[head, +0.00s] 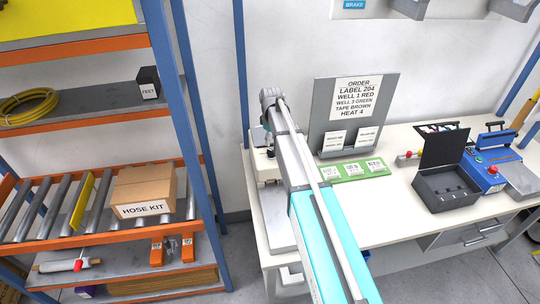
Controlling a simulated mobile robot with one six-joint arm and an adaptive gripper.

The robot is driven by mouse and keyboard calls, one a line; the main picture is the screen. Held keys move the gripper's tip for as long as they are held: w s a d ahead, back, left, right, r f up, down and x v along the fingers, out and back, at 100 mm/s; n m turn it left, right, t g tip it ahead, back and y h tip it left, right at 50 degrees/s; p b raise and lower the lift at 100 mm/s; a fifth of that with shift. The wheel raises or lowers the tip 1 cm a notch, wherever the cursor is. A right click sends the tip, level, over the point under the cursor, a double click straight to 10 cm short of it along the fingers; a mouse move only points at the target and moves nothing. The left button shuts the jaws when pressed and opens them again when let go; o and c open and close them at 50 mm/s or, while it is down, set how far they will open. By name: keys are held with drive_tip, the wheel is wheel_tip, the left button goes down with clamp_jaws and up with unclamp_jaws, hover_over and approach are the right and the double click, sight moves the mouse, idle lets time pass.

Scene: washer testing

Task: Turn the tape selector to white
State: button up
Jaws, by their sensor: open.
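No tape selector can be made out for certain in the head view. A small rack with coloured strips (438,128) stands at the back right of the white bench (400,215), partly behind a black open box; its details are too small to read. My arm reaches up from the bottom across the bench's left side. Its wrist is over a cream machine (262,163) at the bench's left end. My gripper's fingers are hidden behind the wrist and arm. The order board (352,110) reads label 204, well 1 red, a green well, tape brown, heat 4.
The black open box (446,185) and a blue machine with a red button (487,172) stand on the right. A green card strip (355,169) lies before the board. A shelf rack with a hose kit box (145,190) stands left. The bench's front middle is clear.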

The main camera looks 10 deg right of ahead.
sight(271, 150)
drive_tip(key=shift+f+b, duration=2.8)
drive_tip(key=shift+f, duration=0.35)
clamp_jaws()
